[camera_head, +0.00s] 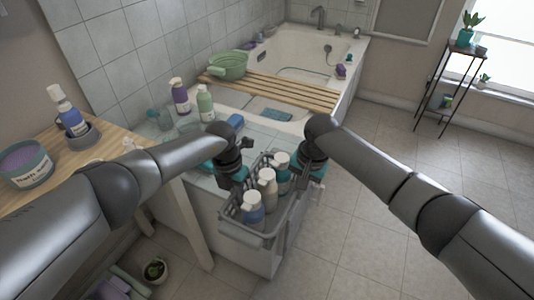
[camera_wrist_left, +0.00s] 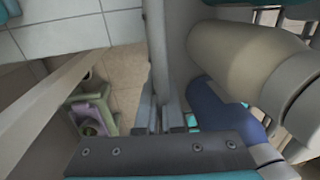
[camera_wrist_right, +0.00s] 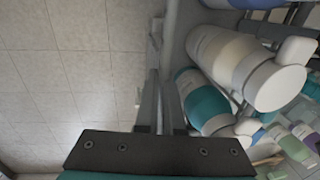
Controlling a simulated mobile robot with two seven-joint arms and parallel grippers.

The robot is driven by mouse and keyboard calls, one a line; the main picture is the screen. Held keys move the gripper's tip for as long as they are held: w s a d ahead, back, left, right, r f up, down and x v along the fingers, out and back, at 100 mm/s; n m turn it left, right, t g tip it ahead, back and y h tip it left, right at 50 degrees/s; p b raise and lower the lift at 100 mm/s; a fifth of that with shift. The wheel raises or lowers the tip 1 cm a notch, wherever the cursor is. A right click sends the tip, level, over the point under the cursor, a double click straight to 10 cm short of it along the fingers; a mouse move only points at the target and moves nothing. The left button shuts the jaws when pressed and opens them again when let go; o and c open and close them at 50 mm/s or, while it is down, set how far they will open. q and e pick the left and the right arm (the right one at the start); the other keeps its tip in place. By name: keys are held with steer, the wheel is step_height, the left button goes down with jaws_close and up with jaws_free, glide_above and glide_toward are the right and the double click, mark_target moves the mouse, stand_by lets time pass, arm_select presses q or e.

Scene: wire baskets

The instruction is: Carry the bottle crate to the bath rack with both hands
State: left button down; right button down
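In both wrist views the narrow fingers close on the crate's wall, in the left (camera_wrist_left: 158,112) and in the right (camera_wrist_right: 160,110). The bath rack (camera_head: 275,90), of wooden slats, lies across the white bathtub.
A green basin (camera_head: 229,66) sits at the rack's left end. Purple (camera_head: 180,96) and green (camera_head: 205,103) bottles and a blue item (camera_head: 236,121) are on the tiled ledge. A wooden table (camera_head: 110,137) stands at left.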

arm_select(q)
steer(key=shift+w+a, duration=0.1)
steer(key=shift+w, duration=0.25)
arm_select(e)
steer(key=shift+w+d, duration=0.15)
steer(key=shift+w, duration=0.2)
arm_select(q)
steer(key=shift+w, duration=0.45)
arm_select(e)
steer(key=shift+w, duration=0.45)
arm_select(q)
steer(key=shift+r, duration=0.25)
arm_select(e)
steer(key=shift+r, duration=0.2)
